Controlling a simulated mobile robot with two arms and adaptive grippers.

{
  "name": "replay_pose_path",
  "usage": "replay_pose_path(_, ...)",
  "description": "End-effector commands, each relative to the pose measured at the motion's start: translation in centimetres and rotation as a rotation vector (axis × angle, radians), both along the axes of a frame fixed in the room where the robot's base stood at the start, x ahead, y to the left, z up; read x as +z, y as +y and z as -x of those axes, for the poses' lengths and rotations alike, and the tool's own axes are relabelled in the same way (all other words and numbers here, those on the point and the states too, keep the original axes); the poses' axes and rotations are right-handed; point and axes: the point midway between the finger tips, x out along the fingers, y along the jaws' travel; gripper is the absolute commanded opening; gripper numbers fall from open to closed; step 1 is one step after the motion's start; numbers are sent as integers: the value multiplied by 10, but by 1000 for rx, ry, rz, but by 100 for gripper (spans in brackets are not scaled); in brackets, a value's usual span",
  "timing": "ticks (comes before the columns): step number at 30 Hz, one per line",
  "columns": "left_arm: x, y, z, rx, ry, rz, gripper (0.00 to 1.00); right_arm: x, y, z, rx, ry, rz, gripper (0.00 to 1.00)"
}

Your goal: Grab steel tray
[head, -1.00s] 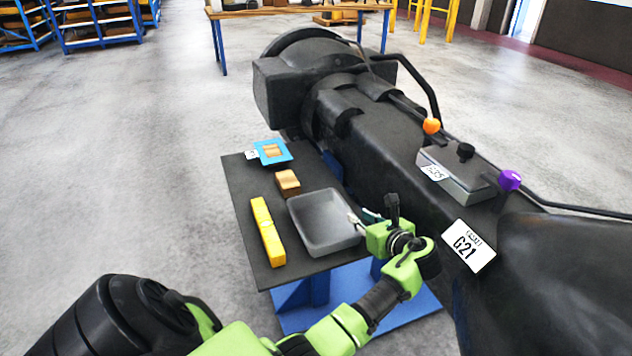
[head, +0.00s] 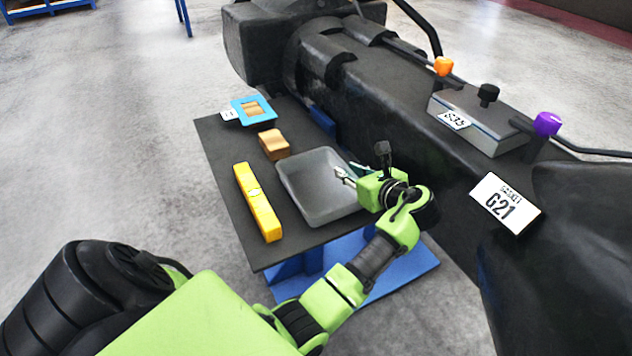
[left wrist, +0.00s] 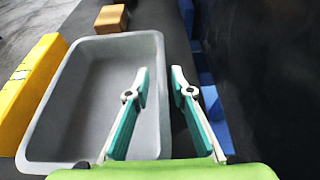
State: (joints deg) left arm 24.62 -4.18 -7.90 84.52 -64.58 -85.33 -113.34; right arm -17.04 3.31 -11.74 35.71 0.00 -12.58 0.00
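The grey steel tray (head: 300,200) is empty and sits on the dark top of a small stand. It also shows in the left wrist view (left wrist: 90,95). My left gripper (head: 346,172) is at the tray's right side. In the left wrist view, its two teal-padded fingers (left wrist: 160,72) are apart, one over the tray's inside and one outside. The tray's right rim runs between them with visible gaps, so the gripper appears open. How far down the fingertips reach against the wall is hard to tell. My right gripper is not in view.
A yellow spirit level (head: 257,202) lies left of the tray, and a brown block (head: 274,145) sits behind it. A blue-framed piece (head: 254,110) is at the stand's far end. A large black machine (head: 400,110) with knobbed levers stands close on the right.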

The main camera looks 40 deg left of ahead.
Motion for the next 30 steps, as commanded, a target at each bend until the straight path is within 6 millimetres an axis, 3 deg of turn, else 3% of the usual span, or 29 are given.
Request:
replay_pose_path(4, 1, 0, 0, 0, 0, 0, 22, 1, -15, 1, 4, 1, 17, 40)
replay_pose_path(7, 1, 0, 0, 0, 0, 0, 0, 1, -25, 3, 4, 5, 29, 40)
replay_pose_path(15, 1, 1, 0, 1, 0, -2, 0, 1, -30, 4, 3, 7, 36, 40)
replay_pose_path(22, 5, 1, 0, 1, -1, -2, 0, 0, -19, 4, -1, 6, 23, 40)
replay_pose_path(30, 40, 0, 5, 3, -6, -1, 0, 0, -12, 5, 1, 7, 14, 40)
